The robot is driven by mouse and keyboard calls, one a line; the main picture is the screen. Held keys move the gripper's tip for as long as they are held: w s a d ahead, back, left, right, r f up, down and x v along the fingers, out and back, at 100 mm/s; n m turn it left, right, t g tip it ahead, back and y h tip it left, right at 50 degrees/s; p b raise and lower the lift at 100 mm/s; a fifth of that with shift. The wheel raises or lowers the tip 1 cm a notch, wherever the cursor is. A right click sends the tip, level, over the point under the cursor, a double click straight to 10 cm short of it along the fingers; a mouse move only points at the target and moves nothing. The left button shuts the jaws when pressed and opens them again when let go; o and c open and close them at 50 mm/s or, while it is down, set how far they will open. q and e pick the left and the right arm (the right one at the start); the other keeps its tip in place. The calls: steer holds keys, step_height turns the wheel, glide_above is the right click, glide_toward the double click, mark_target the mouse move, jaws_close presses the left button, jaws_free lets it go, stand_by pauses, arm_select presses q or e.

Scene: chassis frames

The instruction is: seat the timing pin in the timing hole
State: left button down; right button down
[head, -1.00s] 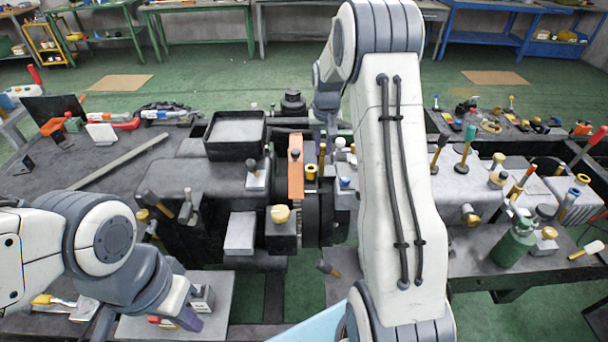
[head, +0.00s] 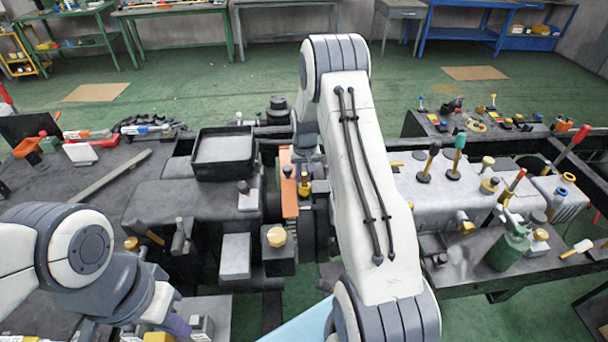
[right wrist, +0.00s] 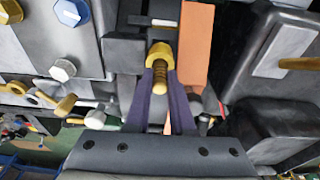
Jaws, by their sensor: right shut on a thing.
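The brass timing pin (right wrist: 160,52), with a round collar and a ridged shaft, is between the purple fingers of my right gripper (right wrist: 161,78) in the right wrist view. The gripper is shut on it. In the head view a small brass piece, probably the pin (head: 304,186), shows beside an orange strip; my right arm hides most of the gripper. I cannot make out the timing hole, nor whether the pin is in anything. My left gripper (head: 178,326) is low at the left, partly cut off by the frame; its jaw opening is unclear.
The orange strip (head: 289,190) stands just left of the brass piece, and shows right of the pin in the wrist view (right wrist: 196,45). A black tray (head: 224,170) lies on the machinery. A brass-capped block (head: 278,255) is near. A green bottle (head: 508,250) stands at right.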

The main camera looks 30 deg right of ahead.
steer(key=shift+f, duration=0.35)
steer(key=c, duration=0.8)
jaws_free()
